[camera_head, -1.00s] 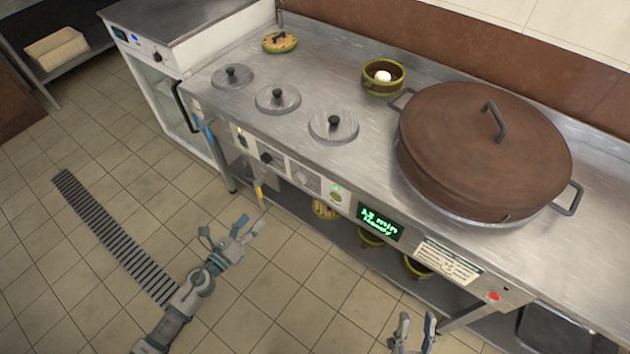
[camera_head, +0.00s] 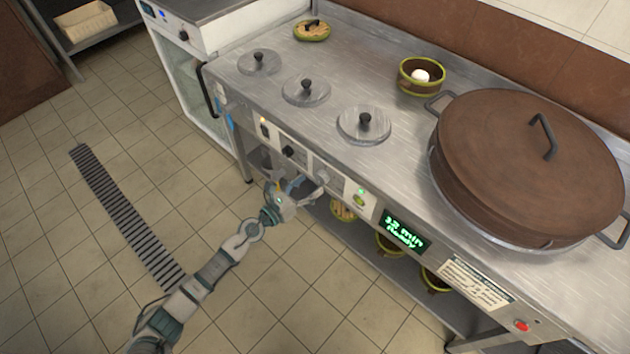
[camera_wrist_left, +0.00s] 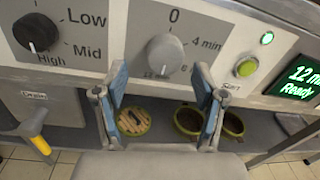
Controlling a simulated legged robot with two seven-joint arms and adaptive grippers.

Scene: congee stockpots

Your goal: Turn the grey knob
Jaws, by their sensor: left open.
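The grey knob (camera_wrist_left: 165,54) is on the front panel of the steel counter, below a 0 mark and beside a "4 min" mark. It also shows in the head view (camera_head: 322,177), close to my gripper. My left gripper (camera_head: 298,190) is at the panel front. In the left wrist view its two blue-padded fingers (camera_wrist_left: 160,84) are spread apart and empty. They appear just below the knob, one to each side; I cannot tell whether they touch it. My right gripper is out of view.
A black knob (camera_wrist_left: 37,33) is left of the grey one. A green button (camera_wrist_left: 246,67) and a lit display (camera_wrist_left: 300,82) are to its right. A yellow-handled tap (camera_wrist_left: 37,137) hangs at lower left. Bowls (camera_head: 389,243) stand on the shelf below. A large lidded pot (camera_head: 520,165) stands on top.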

